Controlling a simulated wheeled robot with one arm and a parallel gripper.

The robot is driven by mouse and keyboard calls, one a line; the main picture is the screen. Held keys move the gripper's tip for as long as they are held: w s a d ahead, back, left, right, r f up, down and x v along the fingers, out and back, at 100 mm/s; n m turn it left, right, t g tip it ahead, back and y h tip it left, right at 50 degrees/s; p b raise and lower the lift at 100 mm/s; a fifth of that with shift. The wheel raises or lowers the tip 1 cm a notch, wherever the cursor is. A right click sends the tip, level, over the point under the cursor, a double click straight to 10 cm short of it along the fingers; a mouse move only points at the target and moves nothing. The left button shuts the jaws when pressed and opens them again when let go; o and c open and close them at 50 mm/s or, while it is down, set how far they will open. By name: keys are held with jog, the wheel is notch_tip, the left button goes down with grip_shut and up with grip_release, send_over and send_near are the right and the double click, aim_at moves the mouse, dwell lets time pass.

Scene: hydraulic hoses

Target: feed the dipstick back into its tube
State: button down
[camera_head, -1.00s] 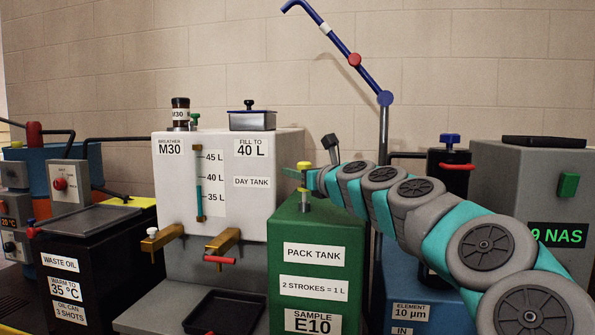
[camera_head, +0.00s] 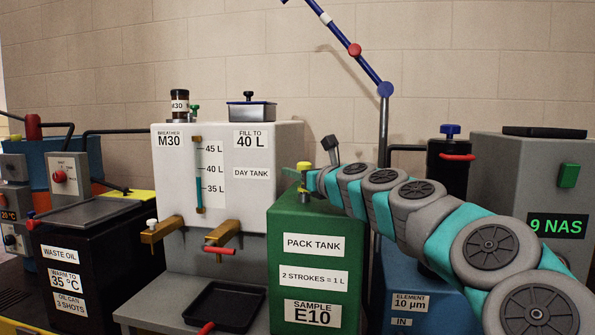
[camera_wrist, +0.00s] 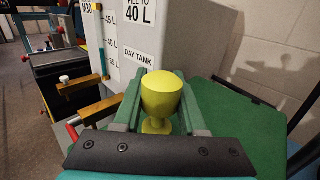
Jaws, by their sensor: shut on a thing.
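The dipstick's yellow handle (camera_head: 304,169) stands upright just above the top of the green pack tank (camera_head: 312,290). In the wrist view the handle (camera_wrist: 160,95) sits between the two green fingers. My gripper (camera_head: 303,173), also in the wrist view (camera_wrist: 161,108), is shut on the handle. A short dark piece (camera_head: 304,188) shows under the handle at the tank top. The rod and the tube mouth are too small or hidden to tell apart, so I cannot tell how deep the dipstick is.
The white day tank (camera_head: 245,195) with brass taps stands behind left, with a black tray (camera_head: 222,306) below. A black upright fitting (camera_head: 331,146) rises close behind my gripper.

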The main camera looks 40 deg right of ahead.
jog(key=shift+f, duration=0.35)
jog(key=shift+c, duration=2)
grip_release()
jog(key=shift+s+a, duration=0.25)
jog(key=shift+s, duration=1.7)
jog(key=shift+s+a, duration=0.2)
jog(key=shift+s, duration=1.75)
